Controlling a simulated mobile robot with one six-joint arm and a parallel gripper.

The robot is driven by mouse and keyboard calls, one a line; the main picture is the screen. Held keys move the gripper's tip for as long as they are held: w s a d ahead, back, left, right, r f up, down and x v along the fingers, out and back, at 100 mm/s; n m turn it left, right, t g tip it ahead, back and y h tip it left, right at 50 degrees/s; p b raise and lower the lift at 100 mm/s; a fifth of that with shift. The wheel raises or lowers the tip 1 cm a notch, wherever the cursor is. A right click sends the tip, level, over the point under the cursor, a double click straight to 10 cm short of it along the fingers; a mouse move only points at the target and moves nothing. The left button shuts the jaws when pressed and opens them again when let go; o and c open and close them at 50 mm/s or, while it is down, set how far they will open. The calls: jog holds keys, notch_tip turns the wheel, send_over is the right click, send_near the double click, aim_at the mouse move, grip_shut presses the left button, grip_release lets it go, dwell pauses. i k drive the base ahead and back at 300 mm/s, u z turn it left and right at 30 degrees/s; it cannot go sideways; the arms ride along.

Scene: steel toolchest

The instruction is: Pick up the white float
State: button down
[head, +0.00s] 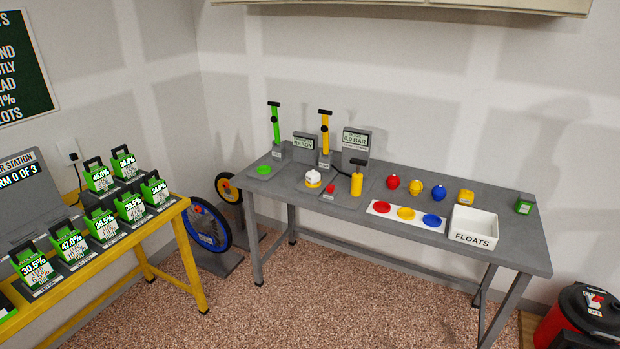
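A small white rounded object (313,176), which looks like the white float, sits on the left half of the grey workbench (360,215). A yellow ring or base shows under its lower edge; I cannot tell whether it is part of it. It stands left of a small grey pad with a red top (329,190). A white bin labelled FLOATS (473,240) stands on the right part of the bench. My gripper is not in view.
Red (393,183), yellow (416,190) and blue (439,193) round objects stand behind a white strip with coloured discs (380,207). Pumps (325,135) and display boxes line the back. A yellow table (175,210) with green battery packs stands left. Open floor (330,300) lies in front.

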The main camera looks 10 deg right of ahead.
aim_at(313, 176)
jog(key=z, duration=0.05)
jog(key=i, duration=0.95)
jog(key=z, duration=0.1)
jog(key=k, duration=0.2)
jog(key=u, duration=3.1)
